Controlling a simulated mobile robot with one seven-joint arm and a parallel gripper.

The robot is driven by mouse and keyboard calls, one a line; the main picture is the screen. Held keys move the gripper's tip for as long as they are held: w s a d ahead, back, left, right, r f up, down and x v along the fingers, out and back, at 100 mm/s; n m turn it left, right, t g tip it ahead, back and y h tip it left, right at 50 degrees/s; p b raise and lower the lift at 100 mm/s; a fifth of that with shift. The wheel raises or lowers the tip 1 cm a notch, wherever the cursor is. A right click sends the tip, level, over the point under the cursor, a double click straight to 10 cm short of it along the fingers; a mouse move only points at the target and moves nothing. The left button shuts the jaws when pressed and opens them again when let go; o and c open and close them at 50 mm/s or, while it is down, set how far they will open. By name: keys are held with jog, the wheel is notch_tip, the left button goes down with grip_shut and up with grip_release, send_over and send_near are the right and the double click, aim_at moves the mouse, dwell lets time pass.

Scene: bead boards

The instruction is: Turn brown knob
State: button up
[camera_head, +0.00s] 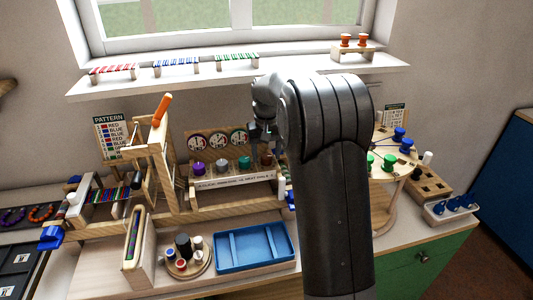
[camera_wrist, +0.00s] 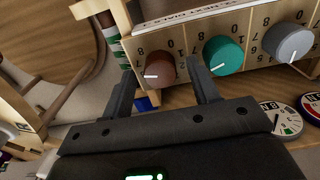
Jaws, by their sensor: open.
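The brown knob (camera_wrist: 159,66) sits on the wooden dial panel in the wrist view, its white pointer mark facing left. My gripper (camera_wrist: 163,82) is open, with one finger on each side of the brown knob; I cannot tell whether either finger touches it. In the head view the brown knob (camera_head: 267,160) is partly hidden beside my gripper (camera_head: 262,135), at the right end of the knob row. The teal knob (camera_wrist: 222,55) and the grey knob (camera_wrist: 287,42) are to its right in the wrist view.
Round dials (camera_head: 218,140) stand above the knob row. A blue tray (camera_head: 255,246) lies in front of the panel. A wooden frame with an orange handle (camera_head: 161,109) stands to the left. Green and blue spools (camera_head: 389,162) are on a round board to the right.

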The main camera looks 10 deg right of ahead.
aim_at(267, 157)
notch_tip(267, 157, up, 11)
jog(key=shift+f, duration=0.15)
jog(key=shift+s, duration=0.1)
dwell(0.3)
jog(key=s+a+r+t, duration=0.1)
jog(key=s+r+t, duration=0.3)
jog(key=s, duration=1.5)
jog(key=s+f, duration=0.3)
jog(key=s, duration=0.5)
jog(key=s+a+f+t, duration=0.1)
jog(key=s+f, duration=0.2)
jog(key=s, duration=0.5)
jog(key=shift+s+t, duration=0.3)
jog(key=shift+s, duration=0.1)
